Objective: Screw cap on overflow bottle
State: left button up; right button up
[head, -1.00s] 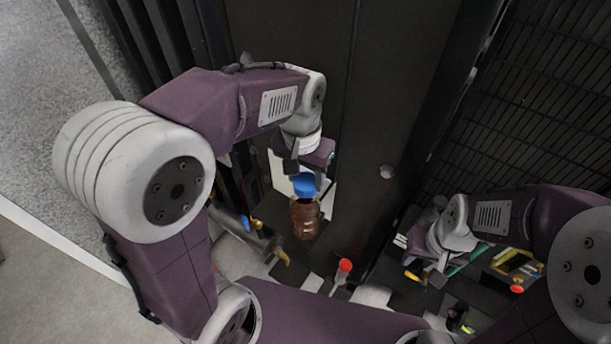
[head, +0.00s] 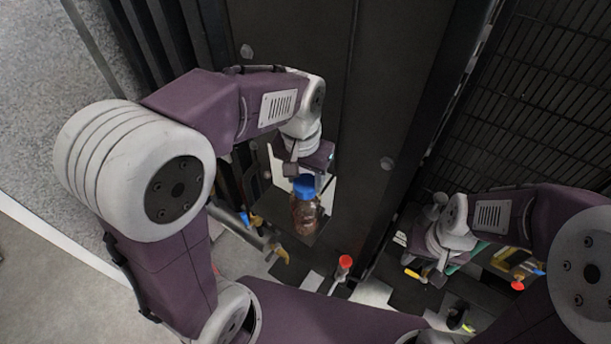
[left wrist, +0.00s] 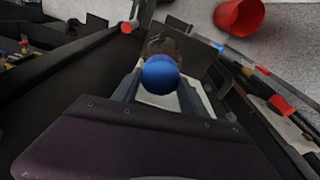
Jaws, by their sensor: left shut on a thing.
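The overflow bottle (head: 305,214) is a brownish see-through bottle standing on a dark ledge below my left gripper. The blue cap (head: 305,187) is at the bottle's mouth; whether it is seated on the thread I cannot tell. My left gripper (head: 312,178) is shut on the blue cap from above. In the left wrist view the cap (left wrist: 160,75) sits between the two fingers, with part of the bottle (left wrist: 170,46) behind it. My right gripper (head: 436,262) is at the lower right, away from the bottle; its fingertips are too small to read.
A red-topped tool (head: 344,264) stands in front of the bottle, right of centre. Yellow-brown fittings (head: 277,250) lie left of it. A dark cabinet panel (head: 385,90) rises behind. A red bucket (left wrist: 239,16) shows in the left wrist view.

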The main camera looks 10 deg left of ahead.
pick_arm(q)
jog(key=shift+w+f, duration=0.1)
jog(key=shift+w, duration=0.1)
jog(key=shift+f, duration=0.3)
dwell(1.1)
jog(key=m, duration=0.3)
jog(key=shift+p, duration=0.35)
jog(key=shift+f+m+h, duration=0.1)
jog(key=shift+m+h, duration=0.2)
jog(key=shift+m, duration=0.5)
